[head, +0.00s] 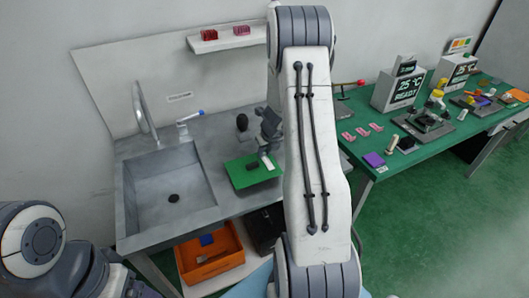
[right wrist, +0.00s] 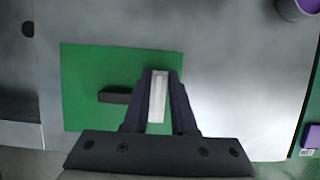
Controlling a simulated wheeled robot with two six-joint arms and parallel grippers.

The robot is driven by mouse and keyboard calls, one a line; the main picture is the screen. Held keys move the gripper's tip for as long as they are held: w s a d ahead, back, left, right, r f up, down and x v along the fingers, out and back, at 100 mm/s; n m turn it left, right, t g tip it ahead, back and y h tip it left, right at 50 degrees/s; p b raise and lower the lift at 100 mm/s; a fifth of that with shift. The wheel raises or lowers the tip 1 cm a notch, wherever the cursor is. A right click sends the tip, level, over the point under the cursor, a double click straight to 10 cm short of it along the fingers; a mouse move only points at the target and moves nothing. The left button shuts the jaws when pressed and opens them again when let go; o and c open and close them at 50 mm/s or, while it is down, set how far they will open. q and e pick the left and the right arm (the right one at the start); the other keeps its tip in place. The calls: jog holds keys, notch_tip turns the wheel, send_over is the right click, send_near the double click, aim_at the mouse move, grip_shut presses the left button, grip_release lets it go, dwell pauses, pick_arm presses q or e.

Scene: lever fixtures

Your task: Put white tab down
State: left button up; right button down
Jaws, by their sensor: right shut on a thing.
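The white tab (right wrist: 158,97) is a pale, narrow bar, gripped between the fingers of my right gripper (right wrist: 158,84) in the right wrist view. In the head view the tab (head: 267,162) shows as a small white piece below the dark fingers of the right gripper (head: 265,154), over the right part of a green mat (head: 245,182). The mat (right wrist: 85,70) lies behind the tab in the right wrist view. I cannot tell whether the tab touches the mat. My left gripper is outside the frames; only part of my left arm shows.
A dark block (right wrist: 114,96) lies on the mat, left of the tab. A green table (head: 385,165) with devices stands right. An orange crate (head: 212,266) sits below the counter.

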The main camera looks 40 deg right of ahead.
jog(key=c, duration=0.7)
grip_release()
jog(key=shift+f, duration=0.1)
